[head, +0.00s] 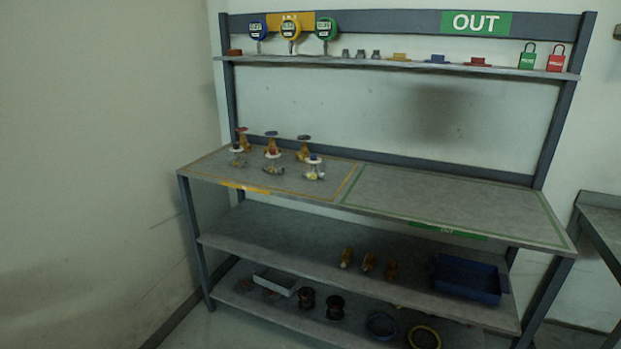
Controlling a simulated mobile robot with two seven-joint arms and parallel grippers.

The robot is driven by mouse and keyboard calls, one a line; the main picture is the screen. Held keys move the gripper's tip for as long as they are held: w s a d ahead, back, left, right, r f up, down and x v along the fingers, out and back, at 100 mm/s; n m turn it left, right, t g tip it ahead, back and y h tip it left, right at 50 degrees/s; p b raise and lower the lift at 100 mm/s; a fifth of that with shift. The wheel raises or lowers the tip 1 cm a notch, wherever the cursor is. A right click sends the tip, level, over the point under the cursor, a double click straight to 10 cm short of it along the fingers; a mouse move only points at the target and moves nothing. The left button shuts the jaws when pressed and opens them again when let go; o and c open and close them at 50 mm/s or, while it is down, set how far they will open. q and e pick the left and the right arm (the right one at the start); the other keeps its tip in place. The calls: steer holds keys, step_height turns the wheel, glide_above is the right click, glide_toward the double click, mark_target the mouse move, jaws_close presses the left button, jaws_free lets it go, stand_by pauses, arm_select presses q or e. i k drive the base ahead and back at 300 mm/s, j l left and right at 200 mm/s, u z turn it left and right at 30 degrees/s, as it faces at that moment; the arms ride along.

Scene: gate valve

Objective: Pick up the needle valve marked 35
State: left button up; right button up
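Several small valves stand in two rows inside the yellow-outlined left zone of the workbench (210,167). The front row has a left valve (237,157), a middle valve with a red top (273,163) and a right valve with a blue top (314,169). Pale discs or tags show near their tops. Behind them are a red-handled valve (242,138), a dark-handled valve (271,141) and another dark-handled valve (304,148) with yellowish bodies. No number is readable, so I cannot tell which is marked 35. Neither gripper is in view.
The green-outlined right zone (450,200) is bare. The upper shelf (350,63) holds gauges, small parts and two padlocks. Lower shelves hold brass-coloured fittings (368,263), a blue bin (466,279), a grey tray (275,282) and rings. A wall stands at left, another table (600,215) at right.

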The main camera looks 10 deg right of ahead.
mark_target(312, 173)
steer(key=i+l, duration=0.2)
steer(key=l, duration=0.15)
steer(key=i+l, duration=0.2)
steer(key=l, duration=0.2)
steer(key=i+l, duration=0.2)
steer(key=l, duration=0.15)
steer(key=i+l, duration=0.2)
steer(key=l, duration=0.15)
steer(key=i+l, duration=0.2)
steer(key=l, duration=0.15)
steer(key=i+l, duration=0.2)
steer(key=l, duration=0.2)
